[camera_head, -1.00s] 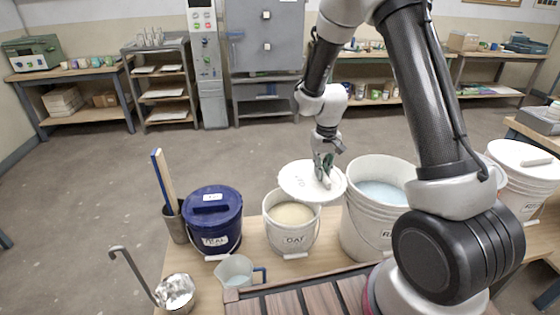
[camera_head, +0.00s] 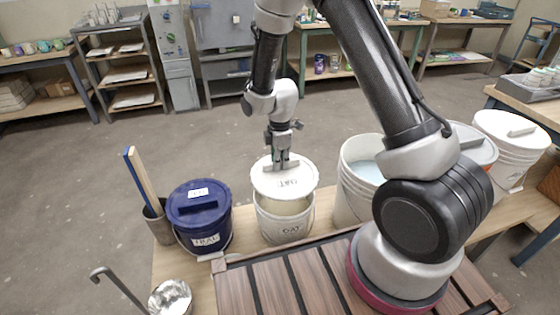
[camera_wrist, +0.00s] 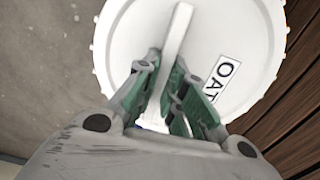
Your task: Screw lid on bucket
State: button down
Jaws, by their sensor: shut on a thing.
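The white lid (camera_head: 284,181) is round with a raised bar handle and an OAT label; it fills much of the wrist view (camera_wrist: 245,40). My gripper (camera_head: 281,163) is shut on the lid's bar handle, its green-padded fingers on either side of the bar in the wrist view (camera_wrist: 165,95). The white OAT bucket (camera_head: 284,226) stands on the bench with pale contents. The lid is just above its mouth, slightly raised and tilted, with part of the opening showing below the near edge. The far rim is hidden by the lid.
A blue lidded bucket (camera_head: 199,217) stands close on the left, with a can of tools (camera_head: 158,222) beyond it. An open white bucket (camera_head: 353,195) of pale blue glaze stands on the right. A metal ladle cup (camera_head: 171,297) and a slatted wooden surface (camera_head: 270,290) are nearer me.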

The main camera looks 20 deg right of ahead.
jog(key=shift+f, duration=3.05)
jog(key=shift+f, duration=0.8)
jog(key=c, duration=0.9)
grip_release()
jog(key=shift+c, duration=0.2)
jog(key=shift+r, duration=3.5)
